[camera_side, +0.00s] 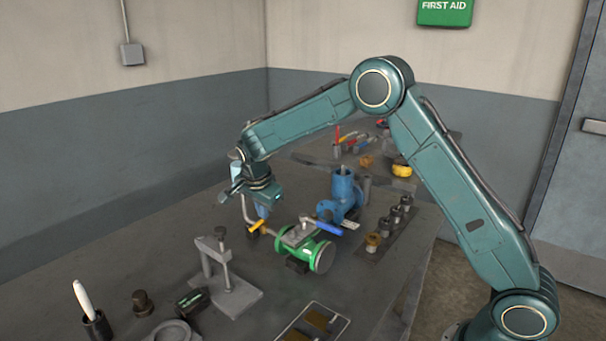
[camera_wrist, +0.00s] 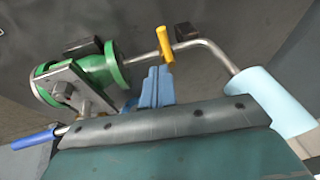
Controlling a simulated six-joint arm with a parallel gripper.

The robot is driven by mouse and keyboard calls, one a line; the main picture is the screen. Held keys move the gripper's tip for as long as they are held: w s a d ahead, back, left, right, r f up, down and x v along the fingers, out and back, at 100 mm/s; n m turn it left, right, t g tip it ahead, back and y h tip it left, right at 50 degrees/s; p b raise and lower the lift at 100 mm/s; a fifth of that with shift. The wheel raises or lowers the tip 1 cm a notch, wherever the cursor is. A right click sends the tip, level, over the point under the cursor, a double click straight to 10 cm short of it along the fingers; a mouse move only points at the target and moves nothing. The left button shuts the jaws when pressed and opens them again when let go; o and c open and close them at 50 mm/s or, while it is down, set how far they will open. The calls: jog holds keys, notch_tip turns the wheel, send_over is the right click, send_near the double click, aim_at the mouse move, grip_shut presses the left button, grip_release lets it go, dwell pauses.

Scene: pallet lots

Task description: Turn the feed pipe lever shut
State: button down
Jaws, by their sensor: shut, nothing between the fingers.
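A green valve (camera_side: 305,252) lies on the bench; it also shows at the left of the wrist view (camera_wrist: 106,68). A lever with a blue handle (camera_side: 328,228) sits over it, and this handle shows at lower left in the wrist view (camera_wrist: 34,140). A thin bent steel pipe (camera_wrist: 191,44) runs from the valve's end to a pale blue sleeve (camera_wrist: 268,98). A short yellow lever (camera_wrist: 165,48) lies across this pipe; the side view shows it too (camera_side: 256,228). My gripper (camera_side: 262,211) is shut and empty, its blue fingertips (camera_wrist: 156,76) close by the yellow lever; contact is unclear.
A blue valve body (camera_side: 343,194) stands behind the green valve. A grey stand (camera_side: 229,284) is in front of it. A strip with several fittings (camera_side: 389,233) is to the right. A pen cup (camera_side: 97,325) is at lower left.

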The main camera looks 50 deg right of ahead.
aim_at(254, 226)
jog(key=v, duration=1.1)
jog(key=shift+s+d, duration=0.3)
jog(key=shift+s, duration=0.1)
jog(key=c, duration=1.6)
grip_release()
jog(key=shift+r, duration=0.1)
jog(key=shift+o, duration=0.5)
jog(key=shift+w, duration=0.1)
jog(key=w+y, duration=0.1)
jog(key=w+d+n+y, duration=0.1)
jog(key=y, duration=0.1)
jog(key=shift+d+y, duration=0.3)
jog(key=x, duration=1.3)
jog(key=shift+a+f, duration=0.1)
jog(key=shift+f, duration=0.3)
